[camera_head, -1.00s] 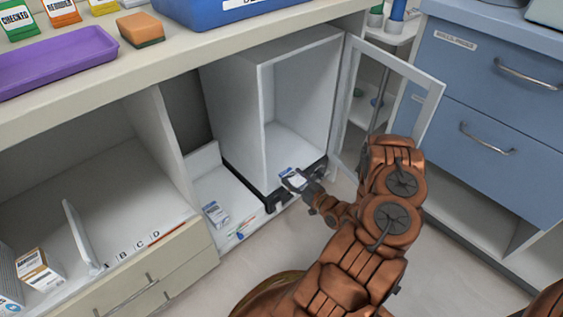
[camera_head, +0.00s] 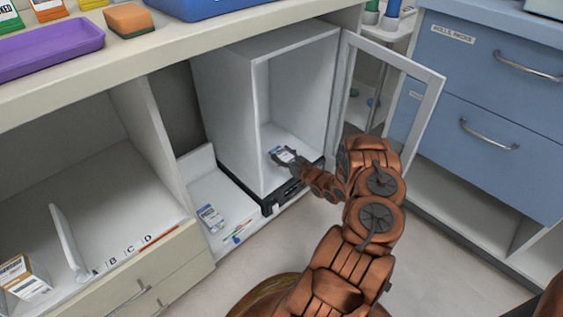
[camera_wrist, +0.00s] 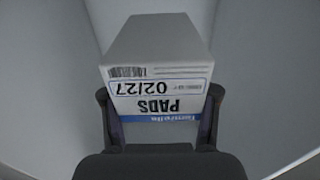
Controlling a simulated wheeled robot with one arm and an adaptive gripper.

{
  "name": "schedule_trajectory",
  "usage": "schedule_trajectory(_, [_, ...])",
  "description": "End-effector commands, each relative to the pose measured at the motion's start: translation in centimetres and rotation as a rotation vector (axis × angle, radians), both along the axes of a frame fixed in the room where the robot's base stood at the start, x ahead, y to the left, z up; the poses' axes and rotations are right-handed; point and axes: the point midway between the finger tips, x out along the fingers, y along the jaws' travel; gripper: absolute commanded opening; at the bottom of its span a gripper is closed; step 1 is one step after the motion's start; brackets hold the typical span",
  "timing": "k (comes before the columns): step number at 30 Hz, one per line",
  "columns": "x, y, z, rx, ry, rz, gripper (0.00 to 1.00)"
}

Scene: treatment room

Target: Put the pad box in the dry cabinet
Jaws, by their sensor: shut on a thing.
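The pad box (camera_wrist: 158,90) is white with a blue band and a label reading PADS and 02/27, upside down in the wrist view. My gripper (camera_wrist: 160,118) is shut on it, one finger on each side. In the head view the pad box (camera_head: 283,154) is inside the front of the dry cabinet (camera_head: 228,120), just above or on its floor; I cannot tell which. My gripper (camera_head: 286,160) reaches in through the opening. The cabinet is white, and its framed glass door (camera_head: 425,118) stands open to the right.
Another small blue-and-white box (camera_head: 210,217) and thin coloured items (camera_head: 238,232) lie on the white shelf left of the cabinet. A lettered shelf compartment (camera_head: 95,190) is further left. Blue drawers (camera_head: 485,120) stand to the right. The counter (camera_head: 150,58) overhangs the cabinet.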

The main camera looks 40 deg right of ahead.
Motion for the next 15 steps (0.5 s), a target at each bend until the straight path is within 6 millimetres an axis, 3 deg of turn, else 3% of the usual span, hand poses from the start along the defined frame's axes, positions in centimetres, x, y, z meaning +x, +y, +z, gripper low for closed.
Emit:
schedule_trajectory(8, [1.1, -0.7, -0.2, -0.001, -0.001, 0.0, 0.23])
schedule_trajectory(15, [1.0, -0.6, -3.5, 0.001, -0.003, 0.0, 0.23])
